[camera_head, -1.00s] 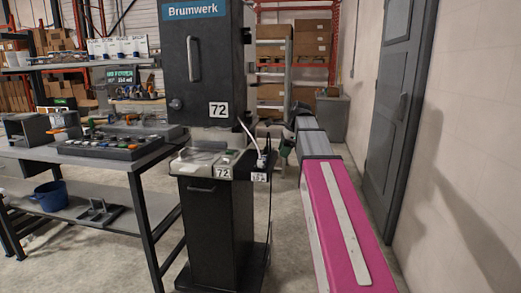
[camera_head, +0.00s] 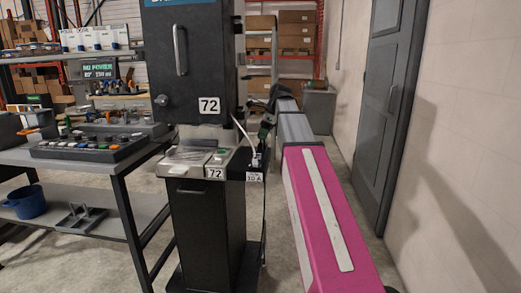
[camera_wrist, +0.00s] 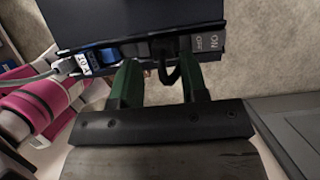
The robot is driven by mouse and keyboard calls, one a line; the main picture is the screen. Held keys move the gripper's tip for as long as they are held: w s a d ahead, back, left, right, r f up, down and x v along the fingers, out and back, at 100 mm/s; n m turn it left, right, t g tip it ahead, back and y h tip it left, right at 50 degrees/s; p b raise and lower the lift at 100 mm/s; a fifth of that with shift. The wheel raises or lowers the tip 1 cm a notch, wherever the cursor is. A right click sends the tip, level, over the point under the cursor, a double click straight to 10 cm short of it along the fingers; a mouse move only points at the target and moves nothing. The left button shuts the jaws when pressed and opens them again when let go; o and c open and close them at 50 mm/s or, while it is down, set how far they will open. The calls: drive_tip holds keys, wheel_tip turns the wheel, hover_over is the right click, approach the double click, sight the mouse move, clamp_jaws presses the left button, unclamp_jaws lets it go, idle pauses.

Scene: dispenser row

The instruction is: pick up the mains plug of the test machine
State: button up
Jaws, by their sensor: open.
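The test machine (camera_head: 192,65) is a tall dark cabinet numbered 72. On its right side is a small black ledge (camera_head: 237,172) with a 10 A label. A white cable (camera_head: 243,133) drops to a small, unclear plug-like end (camera_head: 255,160) on the ledge. In the wrist view a pale cable (camera_wrist: 40,76) runs in from the left to beside the 10 A label (camera_wrist: 84,63). My gripper (camera_head: 266,124) is right of the machine. Its green fingers are apart in the wrist view (camera_wrist: 157,72). A dark cord (camera_wrist: 172,74) shows between or behind them; which I cannot tell.
An ON/OFF switch plate (camera_wrist: 210,41) is just beyond the right finger. A workbench (camera_head: 95,165) with a control panel (camera_head: 90,146) and a blue bucket (camera_head: 27,201) stands left. A grey door (camera_head: 385,105) and pale wall (camera_head: 460,110) close the right side.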

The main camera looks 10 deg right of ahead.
sight(261, 143)
drive_tip(key=x, duration=0.5)
drive_tip(key=shift+d+f, duration=0.1)
drive_tip(key=shift+d, duration=0.25)
clamp_jaws()
